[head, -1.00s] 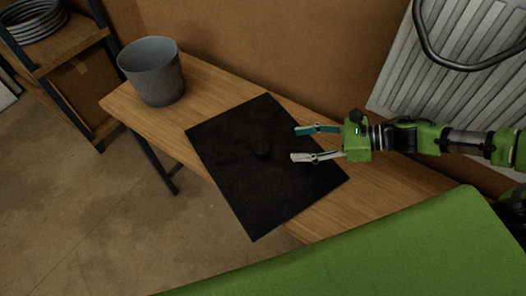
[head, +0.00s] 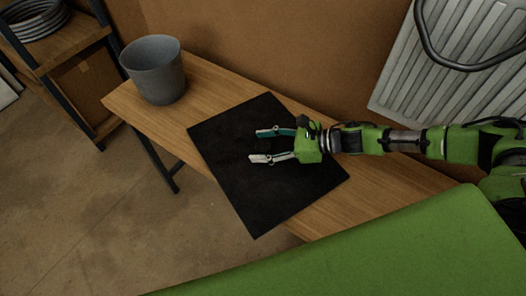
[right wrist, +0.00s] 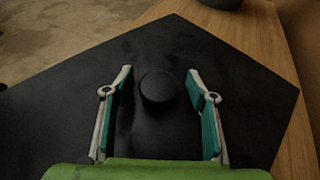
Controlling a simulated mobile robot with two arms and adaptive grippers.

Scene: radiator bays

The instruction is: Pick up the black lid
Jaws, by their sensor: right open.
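The black lid (right wrist: 157,87) is a small dark round piece on the black mat (head: 230,185). In the right wrist view it lies between the two fingers of my right gripper (right wrist: 159,76), with a gap on each side. In the head view the right gripper (head: 257,146) is low over the mat, coming from the right, open and holding nothing. There the lid is hard to make out, dark against the mat between the fingers. My left gripper is not in view.
The mat lies on a wooden bench (head: 205,95). A grey bucket (head: 155,72) stands at the bench's far left end. A brown wall (head: 290,45) runs behind the bench, with a white radiator (head: 440,75) at the right. A green surface (head: 350,250) fills the front.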

